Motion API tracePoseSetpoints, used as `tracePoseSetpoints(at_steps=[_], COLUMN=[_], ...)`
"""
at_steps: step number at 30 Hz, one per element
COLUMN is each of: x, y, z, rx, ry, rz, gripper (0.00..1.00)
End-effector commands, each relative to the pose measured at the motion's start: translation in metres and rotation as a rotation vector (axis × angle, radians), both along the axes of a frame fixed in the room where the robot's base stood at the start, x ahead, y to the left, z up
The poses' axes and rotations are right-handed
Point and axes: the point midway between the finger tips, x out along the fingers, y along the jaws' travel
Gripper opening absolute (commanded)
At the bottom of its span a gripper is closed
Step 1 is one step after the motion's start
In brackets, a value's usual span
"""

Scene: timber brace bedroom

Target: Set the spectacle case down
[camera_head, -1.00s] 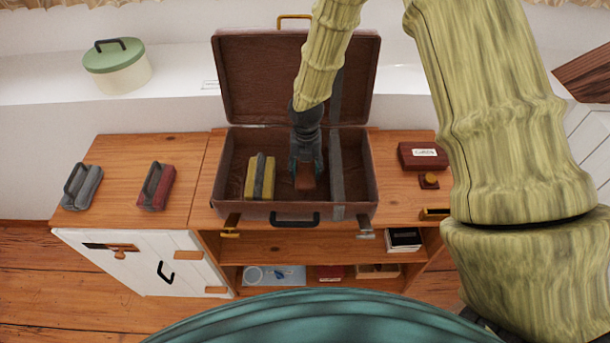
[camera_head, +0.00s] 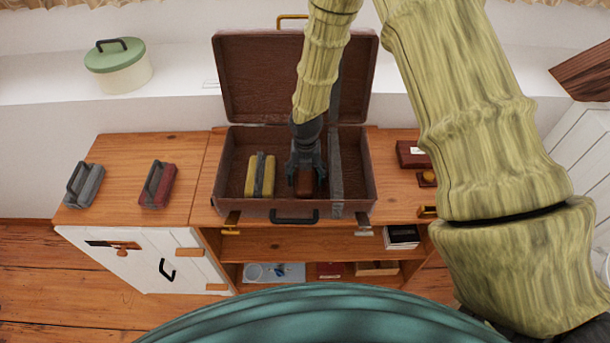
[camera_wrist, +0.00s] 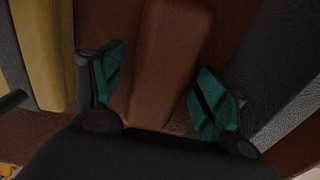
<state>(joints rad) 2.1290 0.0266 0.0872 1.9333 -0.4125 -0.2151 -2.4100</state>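The brown spectacle case (camera_head: 304,184) lies in the open suitcase (camera_head: 226,168), right of the yellow bundle and left of the grey strap. In the wrist view the case (camera_wrist: 168,65) runs lengthwise between the two teal fingertips. My gripper (camera_head: 306,178) reaches down into the suitcase around the case. Its fingers (camera_wrist: 158,90) are spread apart, with a visible gap between the left finger and the case. The right finger is very close to the case; I cannot tell whether it touches. The near end of the case is partly hidden by my gripper in the wrist view.
A yellow bundle (camera_head: 260,175) with a grey band lies left of the case. A grey strap (camera_head: 335,180) runs down the right side. Grey (camera_head: 85,186) and red (camera_head: 158,185) items stand on the cabinet top at left. A dark red box (camera_head: 411,155) is at right.

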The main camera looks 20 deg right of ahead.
Motion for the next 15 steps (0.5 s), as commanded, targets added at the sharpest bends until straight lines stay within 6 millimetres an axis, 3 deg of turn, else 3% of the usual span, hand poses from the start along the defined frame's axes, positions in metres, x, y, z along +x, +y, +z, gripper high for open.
tracePoseSetpoints(at_steps=[8, 15], x=[0.0, 0.001], y=[0.0, 0.0], z=[0.001, 0.015], rx=[0.0, 0.0], ry=[0.0, -0.002], rz=[0.0, -0.001], gripper=[0.75, 0.75])
